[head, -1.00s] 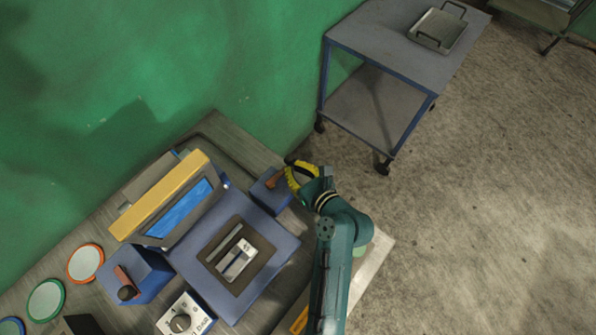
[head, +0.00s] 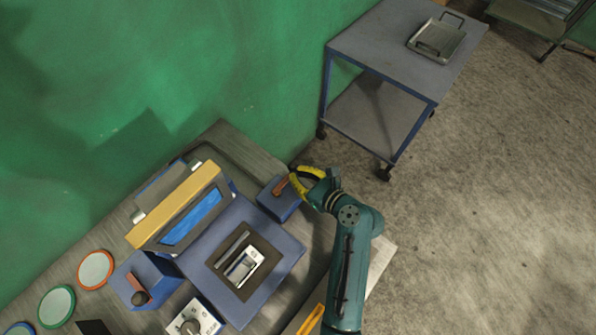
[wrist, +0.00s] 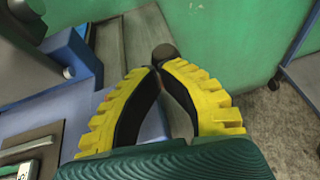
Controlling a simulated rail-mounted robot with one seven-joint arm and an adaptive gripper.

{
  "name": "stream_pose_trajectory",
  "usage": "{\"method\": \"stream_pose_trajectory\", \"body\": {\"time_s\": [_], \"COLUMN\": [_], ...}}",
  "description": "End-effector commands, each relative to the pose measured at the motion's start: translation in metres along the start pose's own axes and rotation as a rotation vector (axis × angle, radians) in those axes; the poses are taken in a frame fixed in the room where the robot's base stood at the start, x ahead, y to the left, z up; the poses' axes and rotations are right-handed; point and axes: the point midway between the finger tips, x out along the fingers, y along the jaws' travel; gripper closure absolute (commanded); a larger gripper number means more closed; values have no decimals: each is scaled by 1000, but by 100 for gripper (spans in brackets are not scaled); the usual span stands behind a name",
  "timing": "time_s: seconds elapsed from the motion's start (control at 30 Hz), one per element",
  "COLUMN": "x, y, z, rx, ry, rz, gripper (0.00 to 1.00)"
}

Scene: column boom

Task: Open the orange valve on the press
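The press (head: 196,211) stands on the bench, with a yellow-edged head and a blue bed. An orange valve handle (head: 280,187) sits on a blue block (head: 275,205) at its right side. My gripper (head: 292,180), with yellow ribbed fingers, is right beside this handle. In the wrist view its fingertips (wrist: 158,66) come together, with a gap only between the finger bodies. A round dark knob (wrist: 164,50) shows just beyond the tips.
A second orange lever with a black knob (head: 140,298) is on the press's left block. A white dial box (head: 195,321) stands in front. Round discs (head: 96,269) lie at left.

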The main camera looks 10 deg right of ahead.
Motion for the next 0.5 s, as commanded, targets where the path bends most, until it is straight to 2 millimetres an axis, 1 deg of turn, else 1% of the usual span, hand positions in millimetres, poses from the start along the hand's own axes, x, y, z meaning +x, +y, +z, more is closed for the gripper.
{"method": "stream_pose_trajectory", "body": {"time_s": [0.03, 0.17, 0.23, 0.4, 0.5], "x": [-10, -36, -52, -96, -116], "y": [0, 1, 1, 2, 2], "z": [7, 10, 2, 1, 1], "rx": [1, 1, -1, -1, -3], "ry": [2, 4, 2, 3, 3], "rz": [-1, 1, -1, -1, 0], "gripper": [100, 100, 100, 100, 100]}}
